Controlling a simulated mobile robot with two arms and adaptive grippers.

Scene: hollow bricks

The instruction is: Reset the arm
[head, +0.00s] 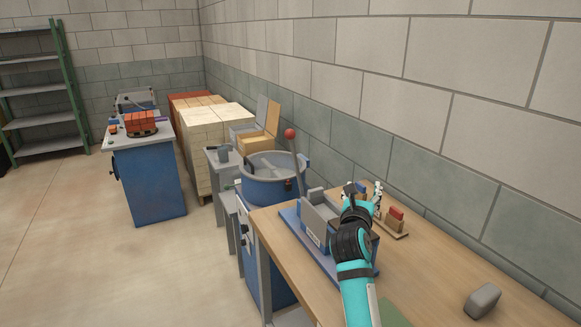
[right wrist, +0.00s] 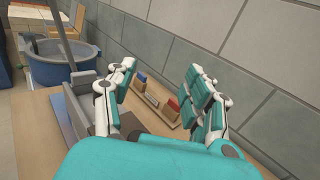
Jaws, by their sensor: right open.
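My right arm reaches up from the bottom of the head view, over the wooden workbench (head: 440,270). My right gripper (head: 364,191) is at its far end, above the back part of the bench beside the grey and blue press (head: 318,218). In the right wrist view the two fingers of the right gripper (right wrist: 158,92) stand wide apart, with nothing between them. A small wooden holder with red and blue pieces (right wrist: 158,103) shows beyond the fingers; it also shows in the head view (head: 395,222). My left gripper is not in view.
A lever with a red ball (head: 290,133) rises from the press. A blue tub (head: 268,186) stands beyond the bench. A grey block (head: 482,299) lies at the front right. A block wall (head: 440,130) runs close along the right. Open floor (head: 70,240) is at left.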

